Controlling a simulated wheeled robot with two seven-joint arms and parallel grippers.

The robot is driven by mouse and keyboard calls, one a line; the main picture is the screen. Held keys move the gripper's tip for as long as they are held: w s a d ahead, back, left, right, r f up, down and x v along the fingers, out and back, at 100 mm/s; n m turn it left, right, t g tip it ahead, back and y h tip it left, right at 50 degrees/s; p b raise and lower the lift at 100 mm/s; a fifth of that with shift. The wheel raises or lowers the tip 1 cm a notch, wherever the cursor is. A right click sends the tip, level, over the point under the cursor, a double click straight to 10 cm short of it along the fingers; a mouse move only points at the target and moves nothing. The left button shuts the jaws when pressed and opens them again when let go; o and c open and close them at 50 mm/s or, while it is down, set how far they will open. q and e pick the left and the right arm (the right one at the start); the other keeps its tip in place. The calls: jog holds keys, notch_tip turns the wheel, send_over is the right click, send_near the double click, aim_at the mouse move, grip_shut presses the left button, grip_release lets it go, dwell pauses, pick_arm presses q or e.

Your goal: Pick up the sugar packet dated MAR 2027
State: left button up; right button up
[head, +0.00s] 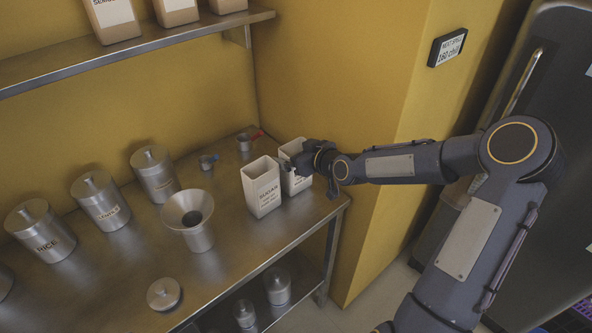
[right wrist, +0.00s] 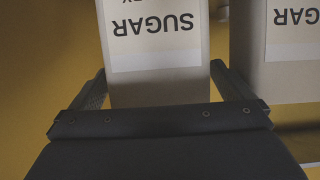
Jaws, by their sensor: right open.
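Two white packets stand upright side by side near the right end of the steel shelf. The right packet (head: 297,181) is partly hidden behind my right gripper (head: 298,160). In the right wrist view the packet between my fingers (right wrist: 155,60) reads SUGAR upside down. My right gripper is open there, one finger on each side of this packet. Whether the fingers touch it I cannot tell. The other packet (head: 263,190) shows at the right edge of the wrist view (right wrist: 285,75), its label ending in GAR. No date is readable on either. My left gripper is not in view.
A steel funnel-topped canister (head: 190,222) stands left of the packets. Lidded canisters (head: 42,232) line the back. A small cup with a red handle (head: 245,143) is behind the packets. The yellow wall (head: 335,90) rises close on the right.

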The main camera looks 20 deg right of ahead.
jog(key=shift+x, duration=1)
